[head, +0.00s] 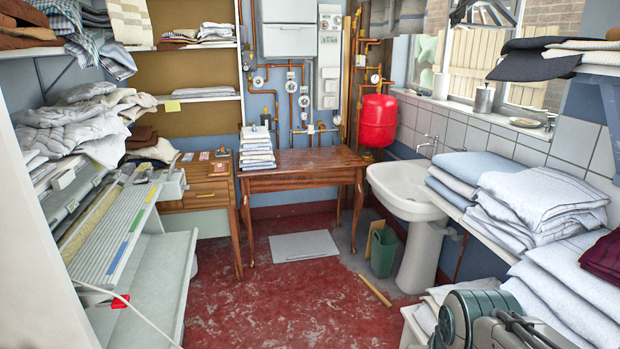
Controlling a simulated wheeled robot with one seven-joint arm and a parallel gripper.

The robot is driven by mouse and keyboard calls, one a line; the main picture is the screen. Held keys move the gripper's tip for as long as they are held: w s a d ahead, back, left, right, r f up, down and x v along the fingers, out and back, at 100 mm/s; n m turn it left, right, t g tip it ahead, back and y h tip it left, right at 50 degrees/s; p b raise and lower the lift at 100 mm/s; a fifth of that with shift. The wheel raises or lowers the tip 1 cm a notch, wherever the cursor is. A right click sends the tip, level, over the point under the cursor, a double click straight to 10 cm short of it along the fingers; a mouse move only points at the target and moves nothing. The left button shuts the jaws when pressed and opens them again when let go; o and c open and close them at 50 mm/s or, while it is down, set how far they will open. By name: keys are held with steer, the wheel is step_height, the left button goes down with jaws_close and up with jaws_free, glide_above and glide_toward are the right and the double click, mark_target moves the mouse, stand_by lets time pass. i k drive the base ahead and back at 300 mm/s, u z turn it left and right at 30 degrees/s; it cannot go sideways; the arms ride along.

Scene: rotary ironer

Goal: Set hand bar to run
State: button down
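The rotary ironer (113,232) stands along the left side, with a long pale ribbed surface marked by blue, yellow and green strips. A grey shelf-like surface (150,275) lies below it. A small red piece (120,301) shows at the near end, beside a thin reddish bar and a pale cord. I cannot tell for certain which part is the hand bar, or its setting. Green and grey machinery at the lower right looks like part of my arm. My gripper's fingers are not in view.
A wooden table (303,170) with folded cloths (257,147) stands at the back. A white basin (405,190), a green bin (383,250) and a linen-covered shelf line the right. A grey mat (303,246) lies on the red floor (260,305), which is mostly clear centrally.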

mark_target(172, 165)
steer(key=i, duration=1.6)
steer(key=u, duration=0.45)
steer(key=i, duration=1.6)
steer(key=u, duration=1.25)
steer(key=i, duration=1.45)
steer(key=u, duration=0.7)
